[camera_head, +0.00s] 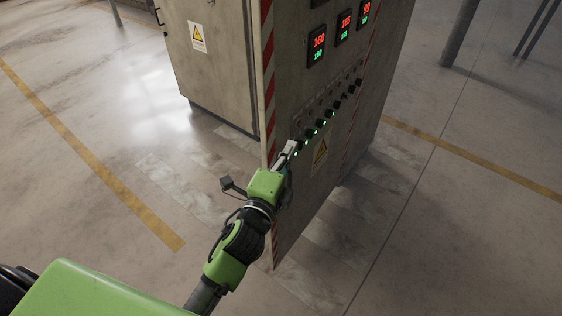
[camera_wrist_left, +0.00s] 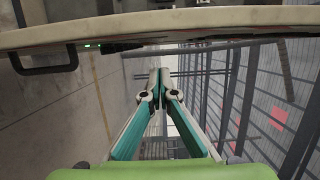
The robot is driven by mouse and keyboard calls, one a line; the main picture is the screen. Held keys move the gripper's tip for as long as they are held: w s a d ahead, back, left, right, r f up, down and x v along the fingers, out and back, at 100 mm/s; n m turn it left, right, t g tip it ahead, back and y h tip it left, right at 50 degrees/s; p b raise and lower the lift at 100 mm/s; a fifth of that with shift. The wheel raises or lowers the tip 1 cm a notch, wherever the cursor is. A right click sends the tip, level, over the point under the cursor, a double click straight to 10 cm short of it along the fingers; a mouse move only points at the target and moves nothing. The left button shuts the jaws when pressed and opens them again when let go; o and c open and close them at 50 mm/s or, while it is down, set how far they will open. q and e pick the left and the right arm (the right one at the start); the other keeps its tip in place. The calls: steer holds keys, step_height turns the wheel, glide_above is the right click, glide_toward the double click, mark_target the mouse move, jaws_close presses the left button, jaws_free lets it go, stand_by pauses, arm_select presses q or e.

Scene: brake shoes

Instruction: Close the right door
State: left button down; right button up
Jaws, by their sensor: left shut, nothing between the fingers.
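A grey cabinet stands at the upper middle of the head view. Its side facing left has a door (camera_head: 212,55) with a yellow warning label, and this door looks shut. Its control panel (camera_head: 315,100) has red-white striped edges, lit displays and a row of knobs. I cannot tell which part is the right door. My left gripper (camera_head: 289,147) is shut and empty, in front of the panel's lower left part. Contact is unclear. In the left wrist view its fingers (camera_wrist_left: 156,80) are together below a pale panel edge (camera_wrist_left: 200,21). My right gripper is not in view.
In the left wrist view a black handle (camera_wrist_left: 45,68) shows at the upper left, below the pale edge. Dark mesh fencing (camera_wrist_left: 240,90) fills the right side. In the head view the floor (camera_head: 70,190) left of the cabinet is clear. A post (camera_head: 458,35) stands at the upper right.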

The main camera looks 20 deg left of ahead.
mark_target(276, 144)
arm_select(q)
steer(key=shift+w+a+p, duration=0.2)
steer(key=shift+w+a, duration=0.05)
steer(key=shift+a, duration=0.4)
steer(key=shift+w+a+p, duration=0.2)
steer(key=shift+a, duration=0.45)
steer(key=shift+w+a+p, duration=0.2)
steer(key=shift+w+a, duration=0.05)
steer(key=shift+a, duration=0.4)
